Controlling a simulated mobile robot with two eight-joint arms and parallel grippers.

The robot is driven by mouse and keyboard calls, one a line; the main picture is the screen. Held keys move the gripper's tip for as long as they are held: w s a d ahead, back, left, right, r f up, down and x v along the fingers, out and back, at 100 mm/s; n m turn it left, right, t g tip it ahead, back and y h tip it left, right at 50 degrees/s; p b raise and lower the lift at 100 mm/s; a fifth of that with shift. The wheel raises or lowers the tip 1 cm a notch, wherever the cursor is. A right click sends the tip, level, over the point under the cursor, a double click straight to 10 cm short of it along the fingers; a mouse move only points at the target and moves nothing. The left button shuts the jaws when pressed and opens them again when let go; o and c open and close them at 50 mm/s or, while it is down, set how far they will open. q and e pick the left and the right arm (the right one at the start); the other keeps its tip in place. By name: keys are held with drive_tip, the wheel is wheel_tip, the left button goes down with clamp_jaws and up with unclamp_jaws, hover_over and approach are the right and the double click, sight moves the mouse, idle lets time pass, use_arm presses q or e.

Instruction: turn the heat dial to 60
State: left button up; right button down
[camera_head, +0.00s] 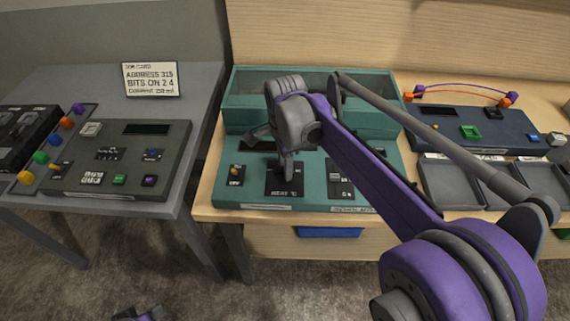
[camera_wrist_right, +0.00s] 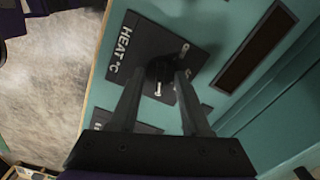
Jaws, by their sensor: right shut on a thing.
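The heat dial (camera_wrist_right: 160,71) is a small dark round knob with a pale mark, on a black plate (camera_wrist_right: 124,55) lettered "HEAT °C" in the right wrist view. In the head view the same plate (camera_head: 283,193) lies on the front of the teal console (camera_head: 318,197), and the gripper hides the dial. My right gripper (camera_wrist_right: 159,78) reaches down over the plate with a finger on each side of the dial, shut on it. The scale around the dial is too small to read. A dark and purple part of mine shows at the bottom edge; my left gripper's jaws cannot be made out.
A toggle plate (camera_head: 235,175) sits left of the heat plate and a slider plate (camera_head: 339,179) right of it. A raised teal box (camera_head: 245,90) stands behind. A grey console (camera_head: 120,160) and an instruction card (camera_head: 151,79) are on the left table. Grey trays (camera_head: 450,185) lie right.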

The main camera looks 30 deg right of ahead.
drive_tip(key=shift+c, duration=1.8)
unclamp_jaws()
wheel_tip(320, 180, up, 11)
drive_tip(key=shift+p, duration=0.4)
drive_tip(key=shift+f, duration=0.1)
